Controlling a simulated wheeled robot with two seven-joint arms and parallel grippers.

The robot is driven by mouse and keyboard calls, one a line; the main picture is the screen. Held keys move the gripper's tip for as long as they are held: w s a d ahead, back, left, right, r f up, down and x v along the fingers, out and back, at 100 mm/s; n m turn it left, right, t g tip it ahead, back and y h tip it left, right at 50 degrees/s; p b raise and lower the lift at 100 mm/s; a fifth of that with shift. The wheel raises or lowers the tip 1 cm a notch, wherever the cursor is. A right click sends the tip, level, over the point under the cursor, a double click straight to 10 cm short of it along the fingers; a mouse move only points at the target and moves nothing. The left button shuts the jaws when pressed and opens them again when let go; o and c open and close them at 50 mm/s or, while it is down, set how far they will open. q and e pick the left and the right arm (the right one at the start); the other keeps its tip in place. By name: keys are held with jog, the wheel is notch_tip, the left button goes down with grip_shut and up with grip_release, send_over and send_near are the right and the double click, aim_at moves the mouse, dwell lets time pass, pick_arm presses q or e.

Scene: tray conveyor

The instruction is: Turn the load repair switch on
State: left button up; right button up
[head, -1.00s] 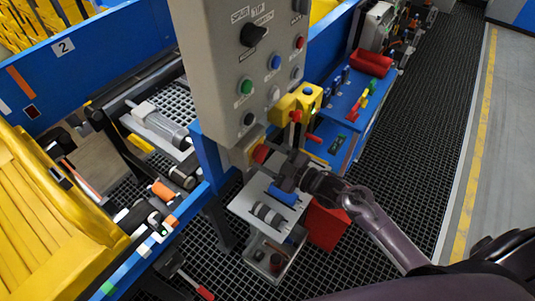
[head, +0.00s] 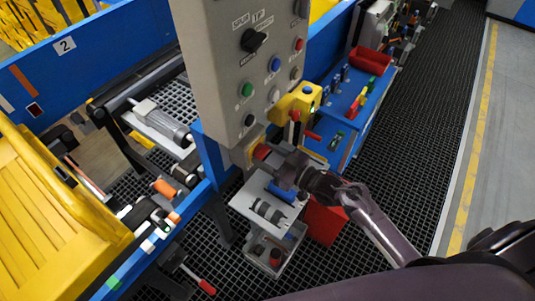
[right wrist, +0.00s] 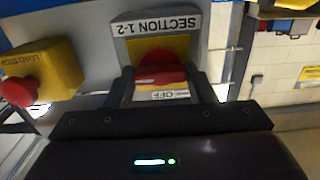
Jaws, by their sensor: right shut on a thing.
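A red rotary switch handle (right wrist: 160,75) on a yellow plate sits low on the grey control panel (head: 225,60). In the right wrist view its label reads "SECTION 1-2" upside down, with an "OFF" mark on the plate. The handle also shows in the head view (head: 262,152), under the panel's lower end. My right gripper (right wrist: 165,84) is shut on this red handle, one finger at each side. In the head view the right gripper (head: 283,166) hides part of the switch. I cannot make out a "load repair" label. My left gripper is not in view.
A yellow box with a red button (right wrist: 18,92) is close beside the switch in the wrist view. The panel carries a black selector knob (head: 254,40) and coloured buttons. A grey shelf (head: 242,205) with parts lies below the gripper. The dark grated floor (head: 420,130) is clear on the right.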

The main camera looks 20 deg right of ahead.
jog(key=shift+f, duration=0.1)
dwell(0.3)
jog(key=o, duration=1)
jog(key=shift+s+d, duration=0.1)
jog(key=b+v, duration=0.2)
jog(key=v, duration=0.5)
jog(key=shift+s+d, duration=0.2)
jog(key=shift+s, duration=0.05)
